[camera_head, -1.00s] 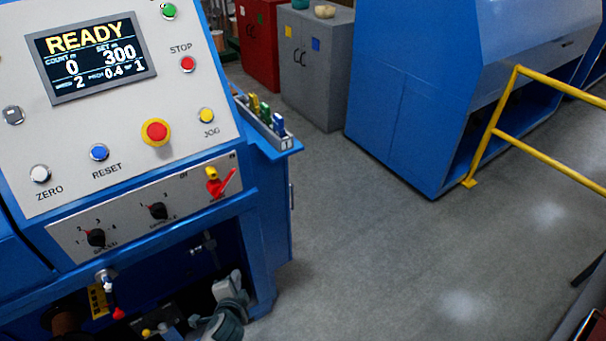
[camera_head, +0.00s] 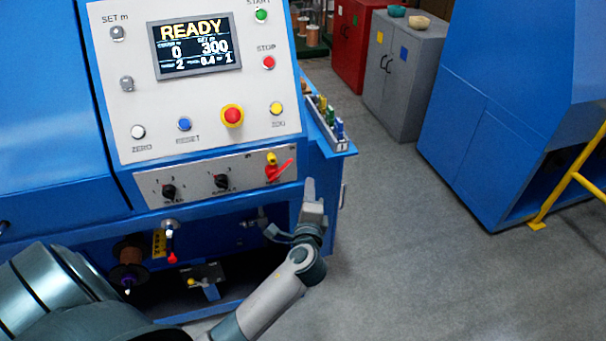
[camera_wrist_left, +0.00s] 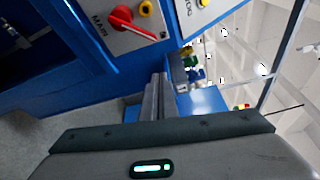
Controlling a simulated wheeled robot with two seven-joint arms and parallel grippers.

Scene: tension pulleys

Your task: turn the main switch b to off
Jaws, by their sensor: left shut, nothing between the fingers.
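The main switch (camera_head: 277,171) is a red handle with a yellow part above it, at the right end of the machine's lower grey strip. Its handle slants up to the right in the head view. In the left wrist view the red handle (camera_wrist_left: 133,25) lies beside the MAIN label, above and left of the fingers. My left gripper (camera_head: 310,187) is shut and empty, just below and right of the switch and apart from it. Its fingers (camera_wrist_left: 157,88) also show together in the wrist view. My right gripper is not in view.
The control panel's screen (camera_head: 195,47) reads READY. A red and yellow emergency button (camera_head: 232,116) and two black knobs are near. A small tray (camera_head: 328,122) of coloured items juts out at the machine's right side. Open grey floor (camera_head: 410,240) lies to the right.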

